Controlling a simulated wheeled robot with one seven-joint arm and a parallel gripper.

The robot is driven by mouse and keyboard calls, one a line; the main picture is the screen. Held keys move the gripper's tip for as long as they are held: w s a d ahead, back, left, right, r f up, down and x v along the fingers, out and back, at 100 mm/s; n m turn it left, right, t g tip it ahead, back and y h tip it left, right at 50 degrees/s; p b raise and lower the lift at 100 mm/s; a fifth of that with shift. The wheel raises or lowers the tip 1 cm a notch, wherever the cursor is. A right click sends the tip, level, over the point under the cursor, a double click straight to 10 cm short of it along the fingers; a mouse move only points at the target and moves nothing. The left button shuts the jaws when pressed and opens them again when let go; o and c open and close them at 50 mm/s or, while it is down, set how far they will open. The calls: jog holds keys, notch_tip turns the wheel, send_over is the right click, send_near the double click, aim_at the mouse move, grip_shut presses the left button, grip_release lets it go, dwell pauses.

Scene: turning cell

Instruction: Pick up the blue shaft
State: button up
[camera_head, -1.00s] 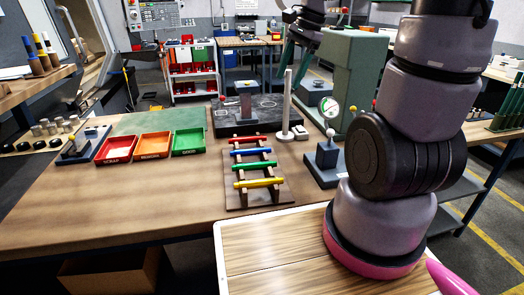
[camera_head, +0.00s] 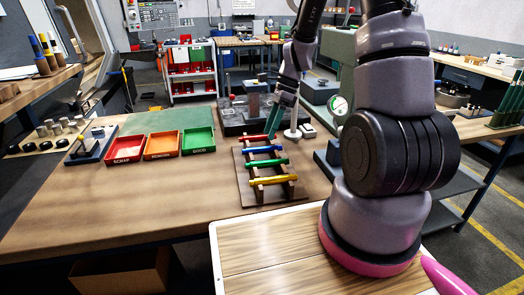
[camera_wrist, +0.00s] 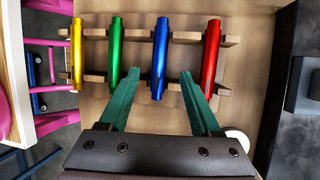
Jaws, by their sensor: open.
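The blue shaft (camera_head: 262,150) lies across a wooden rack (camera_head: 250,197), between the red shaft (camera_head: 254,138) and the green shaft (camera_head: 266,163). The yellow shaft (camera_head: 272,180) is nearest the front. In the wrist view the blue shaft (camera_wrist: 161,50) runs up the picture, with green on its left and red on its right. My gripper (camera_wrist: 158,76) is open, its two teal fingers on either side of the blue shaft's lower part in that view, with nothing held. I cannot tell its height above the shaft. In the head view my gripper (camera_head: 272,134) is at the rack's far right.
Red (camera_head: 125,150), orange (camera_head: 161,145) and green (camera_head: 198,140) trays stand left of the rack. A dial gauge stand (camera_head: 332,155) is right of it, partly hidden by my arm. A dark surface plate (camera_head: 230,122) lies behind. The table front left is clear.

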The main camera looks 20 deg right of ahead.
aim_at(262, 150)
jog(key=x, duration=0.5)
jog(key=shift+f, duration=0.15)
grip_shut()
